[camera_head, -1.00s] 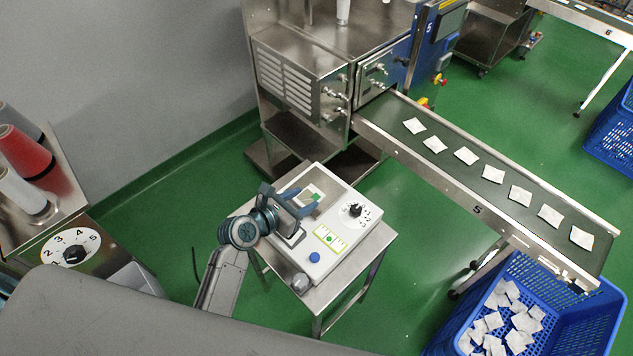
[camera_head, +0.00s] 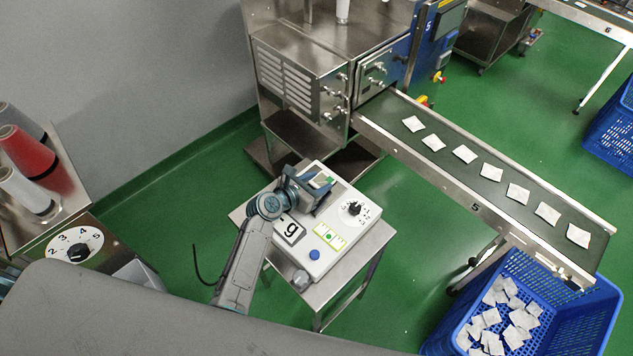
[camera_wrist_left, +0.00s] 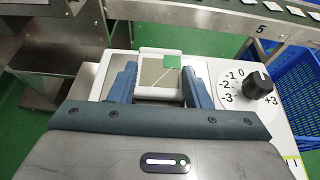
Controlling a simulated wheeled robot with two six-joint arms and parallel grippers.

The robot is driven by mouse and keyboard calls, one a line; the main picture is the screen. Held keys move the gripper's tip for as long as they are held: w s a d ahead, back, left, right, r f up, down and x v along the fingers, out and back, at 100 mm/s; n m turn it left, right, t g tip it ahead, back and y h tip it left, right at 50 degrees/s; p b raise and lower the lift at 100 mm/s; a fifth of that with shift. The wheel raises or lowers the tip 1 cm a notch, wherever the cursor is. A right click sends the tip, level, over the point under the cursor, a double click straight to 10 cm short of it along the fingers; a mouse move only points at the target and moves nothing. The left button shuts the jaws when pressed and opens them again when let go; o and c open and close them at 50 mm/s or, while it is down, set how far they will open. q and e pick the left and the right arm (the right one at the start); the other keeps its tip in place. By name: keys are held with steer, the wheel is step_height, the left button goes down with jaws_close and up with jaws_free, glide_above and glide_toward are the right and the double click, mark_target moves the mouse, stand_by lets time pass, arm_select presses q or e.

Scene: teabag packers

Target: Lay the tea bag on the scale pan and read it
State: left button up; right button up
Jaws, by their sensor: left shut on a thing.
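The white scale (camera_head: 345,225) stands on a small metal table in the head view. My left gripper (camera_head: 318,186) is over its far-left part, where the pan is, and covers most of that area. In the left wrist view its two blue fingers (camera_wrist_left: 160,80) are shut on the pale tea bag (camera_wrist_left: 153,72), which has a green tag (camera_wrist_left: 172,61). A display with a "g" (camera_head: 291,230) shows in part beside my wrist. My right gripper is out of view.
A conveyor (camera_head: 455,185) carries several tea bags towards a blue crate (camera_head: 567,325). A steel machine (camera_head: 300,75) stands behind the scale. Cones stand on the left.

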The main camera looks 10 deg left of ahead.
arm_select(q)
steer(key=o, duration=1)
steer(key=shift+f, duration=0.1)
steer(key=v, duration=1.2)
